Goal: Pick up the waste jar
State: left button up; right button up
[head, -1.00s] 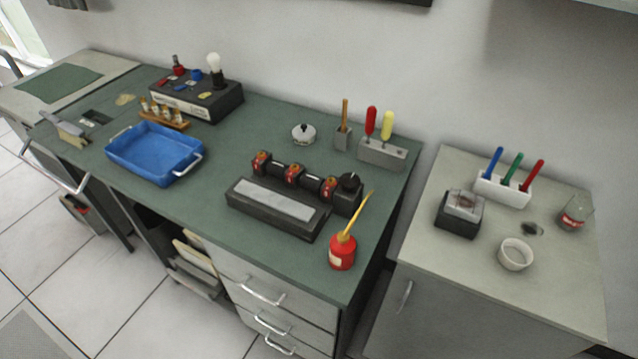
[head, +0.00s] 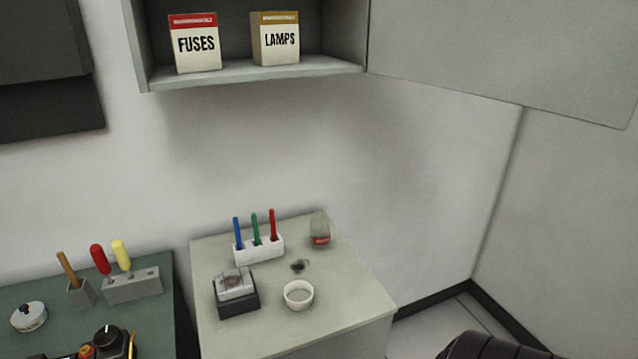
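A clear glass jar with a red label (head: 320,230), likely the waste jar, stands upright at the back right of the small light-topped cabinet (head: 345,295). Its label is too small to read. Neither of my grippers shows in the head view. A dark rounded part, which looks like my own arm, enters at the bottom right edge.
On the cabinet are a white pen holder (head: 258,249) with blue, green and red pens, a dark-based block (head: 238,302), a white bowl (head: 298,295) and a dark smudge (head: 300,266). Above hangs an open wall cupboard (head: 255,78) with FUSES (head: 195,43) and LAMPS (head: 276,39) boxes.

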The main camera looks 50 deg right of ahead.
aim_at(320, 225)
jog(key=z, duration=1.55)
